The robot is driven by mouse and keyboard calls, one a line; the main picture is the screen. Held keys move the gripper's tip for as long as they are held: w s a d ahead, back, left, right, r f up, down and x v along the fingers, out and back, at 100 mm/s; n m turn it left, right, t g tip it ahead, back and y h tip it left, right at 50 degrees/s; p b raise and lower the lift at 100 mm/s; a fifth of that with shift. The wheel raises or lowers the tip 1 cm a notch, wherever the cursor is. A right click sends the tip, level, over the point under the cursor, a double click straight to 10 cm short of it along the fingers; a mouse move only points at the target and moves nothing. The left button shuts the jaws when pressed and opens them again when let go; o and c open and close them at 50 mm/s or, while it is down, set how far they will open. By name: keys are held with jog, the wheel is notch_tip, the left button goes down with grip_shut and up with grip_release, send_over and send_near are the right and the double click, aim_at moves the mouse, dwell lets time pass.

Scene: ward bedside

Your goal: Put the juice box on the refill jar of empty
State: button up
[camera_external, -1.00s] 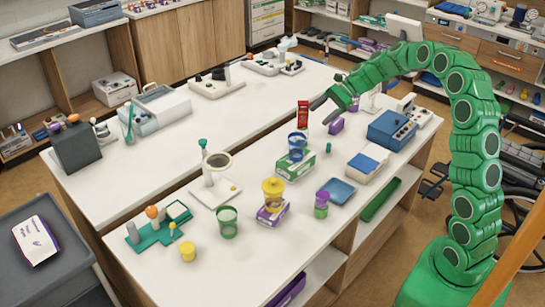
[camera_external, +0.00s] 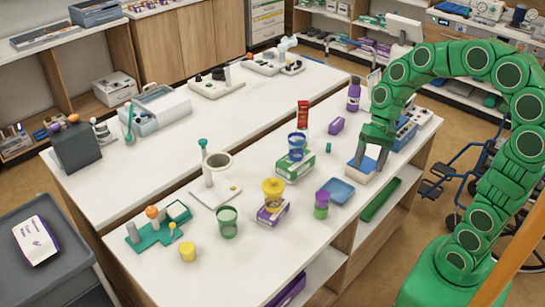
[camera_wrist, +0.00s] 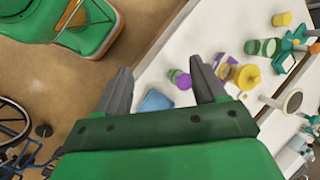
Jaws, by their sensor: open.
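A small upright red carton (camera_external: 303,114) and a small purple box (camera_external: 336,125) stand toward the back of the counter; which is the juice box I cannot tell. Several jars stand nearer: a blue one (camera_external: 297,146) on a green-and-white box, a yellow one (camera_external: 273,190) on a purple-and-white box, a green one (camera_external: 227,222) and a purple-lidded one (camera_external: 321,204). I cannot read which is labelled empty. My gripper (camera_external: 368,160) points down, open and empty, over a white box with a blue top (camera_external: 363,171). Its fingers (camera_wrist: 160,85) are spread in the wrist view.
A purple bottle (camera_external: 353,95) stands behind my gripper. Counter between the jars is partly clear.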

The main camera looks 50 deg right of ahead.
jog(key=s+d+f+n+h, duration=0.1)
jog(key=s+d+n+h, duration=0.1)
jog(key=s, duration=0.7)
jog(key=s+d+f+n+g+h, duration=0.1)
jog(key=s+n, duration=0.4)
jog(key=s, duration=0.5)
jog(key=shift+d+f+h, duration=0.35)
jog(key=shift+d+h, duration=0.55)
jog(key=shift+h, duration=0.1)
